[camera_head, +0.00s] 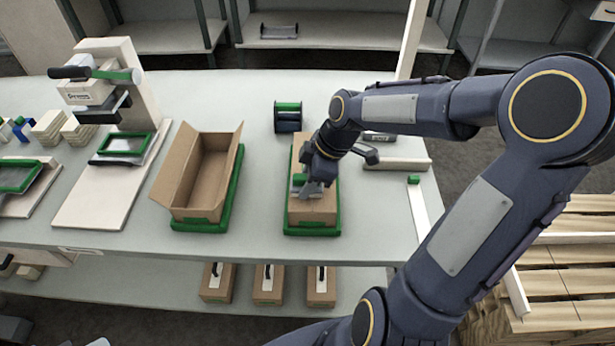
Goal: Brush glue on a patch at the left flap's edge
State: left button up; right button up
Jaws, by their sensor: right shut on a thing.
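My right gripper (314,177) is over a brown carton (312,208) that sits in a green-rimmed tray (312,232) at the middle of the table. It is shut on a small tool with a green part (299,179) and a grey part, probably the brush; the tool is very near the carton's top, and I cannot tell whether it touches. The arm and gripper hide the carton's far part. No glue patch can be made out. An open, empty carton (205,172) with raised flaps stands to the left in another green tray (234,190). My left gripper is out of view.
A green-and-black roll or holder (288,117) stands behind the middle carton. A press-like stand (120,95) and a green frame (125,144) on a pale board are at the left. Several small boxes (268,284) sit on the lower shelf. Clear tabletop lies between the two cartons.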

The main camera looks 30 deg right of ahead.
jog(key=shift+w+d+p, duration=0.2)
jog(key=shift+w+d, duration=0.5)
jog(key=shift+w, duration=0.45)
jog(key=shift+w+d+p, duration=0.15)
jog(key=shift+w+d, duration=0.55)
jog(key=shift+w, duration=0.45)
jog(key=shift+w+d+p, duration=0.2)
jog(key=shift+w+d, duration=0.5)
jog(key=shift+w, duration=0.45)
jog(key=shift+w+d+p, duration=0.25)
jog(key=shift+w+d, duration=0.35)
jog(key=shift+w, duration=0.3)
jog(key=shift+w+d+p, duration=0.3)
jog(key=shift+w+d, duration=0.25)
jog(key=shift+w, duration=0.4)
jog(key=shift+w+d+p, duration=0.25)
jog(key=shift+w+d, duration=0.35)
jog(key=shift+w, duration=0.3)
jog(key=shift+r, duration=0.15)
jog(key=shift+r+p, duration=1.85)
jog(key=shift+r, duration=1.1)
jog(key=shift+f, duration=0.15)
jog(key=shift+s+a+f+b, duration=0.1)
jog(key=shift+f+b, duration=2.05)
jog(key=shift+f, duration=0.3)
jog(key=shift+f+b, duration=0.4)
jog(key=shift+f, duration=0.1)
